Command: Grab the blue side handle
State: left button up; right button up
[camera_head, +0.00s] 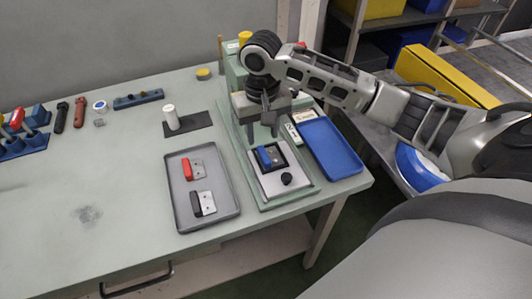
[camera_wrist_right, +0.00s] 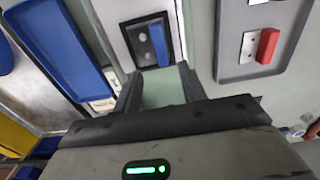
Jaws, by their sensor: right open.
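The blue side handle (camera_head: 265,157) sits on a dark-framed metal plate in a light fixture (camera_head: 270,190) near the table's right end. In the right wrist view the blue handle (camera_wrist_right: 159,45) stands upright at the plate's right side, beyond the fingertips. My right gripper (camera_head: 262,125) is above and behind the handle in the head view, pointing down. In the right wrist view its two fingers (camera_wrist_right: 160,84) are apart with nothing between them. The handle appears clear of both fingers. My left gripper is not in view.
A grey tray (camera_head: 228,213) left of the fixture holds a red-handled (camera_head: 187,170) and a black-handled part (camera_head: 196,204). A blue tray (camera_head: 345,170) lies close on the right. A black knob (camera_head: 287,179) sits on the fixture's front. A white cylinder (camera_head: 171,118) stands farther left.

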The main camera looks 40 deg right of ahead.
aim_at(261, 148)
jog(key=f, duration=0.4)
jog(key=shift+w+a+f, duration=0.1)
jog(key=shift+a, duration=0.15)
grip_shut()
